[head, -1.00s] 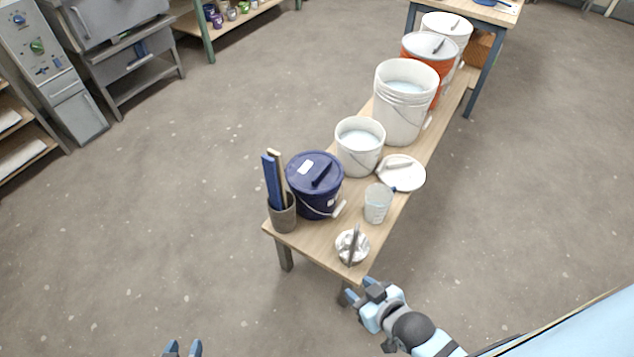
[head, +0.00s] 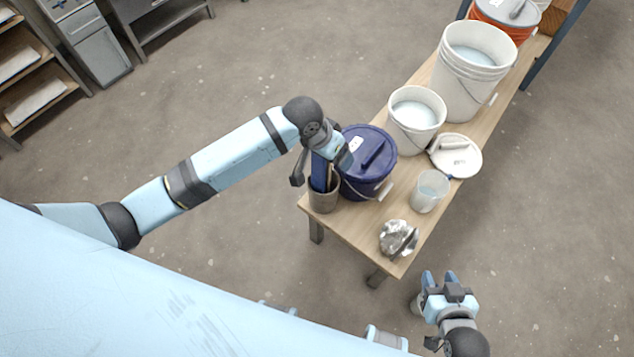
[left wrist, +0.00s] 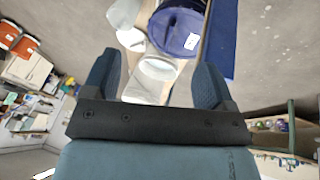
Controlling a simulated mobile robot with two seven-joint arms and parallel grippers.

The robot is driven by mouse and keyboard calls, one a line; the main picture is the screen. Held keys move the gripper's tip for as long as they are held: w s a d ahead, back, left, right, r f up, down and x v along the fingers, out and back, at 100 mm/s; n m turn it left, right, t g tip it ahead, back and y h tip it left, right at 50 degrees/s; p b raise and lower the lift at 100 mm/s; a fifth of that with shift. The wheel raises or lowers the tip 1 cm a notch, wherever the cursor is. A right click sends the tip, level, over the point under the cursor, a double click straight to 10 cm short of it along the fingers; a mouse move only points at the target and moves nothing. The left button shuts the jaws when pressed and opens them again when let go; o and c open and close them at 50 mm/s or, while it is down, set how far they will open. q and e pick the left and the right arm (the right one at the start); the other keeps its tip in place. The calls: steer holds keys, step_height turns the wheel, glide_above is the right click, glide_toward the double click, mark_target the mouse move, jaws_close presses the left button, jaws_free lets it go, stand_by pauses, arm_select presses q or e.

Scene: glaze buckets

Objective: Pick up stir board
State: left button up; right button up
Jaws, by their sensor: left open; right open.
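A blue board (head: 319,173) and a thin wooden board (head: 331,178) stand in a grey pot (head: 323,198) at the table's near left corner; I cannot tell which is the stir board. My left gripper (head: 337,152) is over their upper ends, beside the navy lidded bucket (head: 370,175); its fingers are partly hidden in the head view. In the left wrist view it is open (left wrist: 155,78), with nothing held, and the blue board (left wrist: 222,40) shows beyond the right finger. My right gripper (head: 439,279) is open and empty, off the table's near end.
The floor left of the bench is clear.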

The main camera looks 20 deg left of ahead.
arm_select(q)
steer(key=w+a+r+g+y+b, duration=0.1)
steer(key=w+a+r+g+y, duration=0.15)
steer(key=w+a+r, duration=0.3)
step_height(320, 180, down, 13)
steer(key=w+y, duration=0.1)
steer(key=shift+d+r, duration=0.15)
steer(key=shift+r, duration=0.05)
steer(key=c, duration=1.2)
steer(key=shift+r, duration=0.1)
